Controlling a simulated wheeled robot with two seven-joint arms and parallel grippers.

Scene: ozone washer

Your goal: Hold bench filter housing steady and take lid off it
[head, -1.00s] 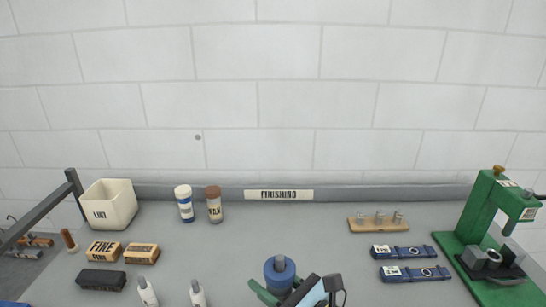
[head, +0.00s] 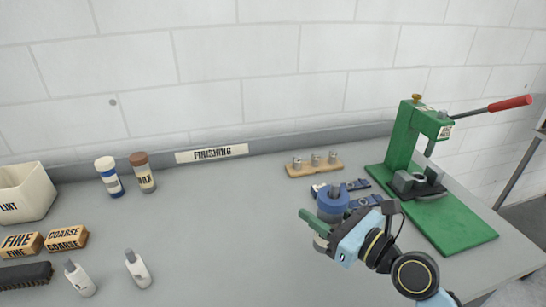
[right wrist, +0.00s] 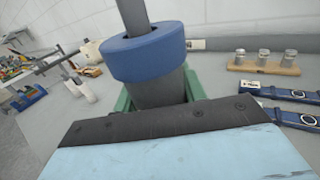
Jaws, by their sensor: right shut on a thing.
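The bench filter housing (head: 323,213) shows as a dark grey cylinder, mostly hidden in the head view; its grey body shows better in the right wrist view (right wrist: 160,93). A thick blue ring-shaped lid (head: 332,202) with a grey stem sits on top of it and is also seen in the right wrist view (right wrist: 146,55). My right gripper (head: 322,226) is shut on the housing's grey body below the lid, with green fingers on either side. The lid is on the body and looks upright. My left gripper is out of view.
A green press (head: 405,140) with a red handle stands at the right. Blue straps (head: 357,186) and a wooden stand (head: 314,166) lie behind the housing. Bottles, labelled blocks and a white bin (head: 25,190) are at the left. The middle of the bench is clear.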

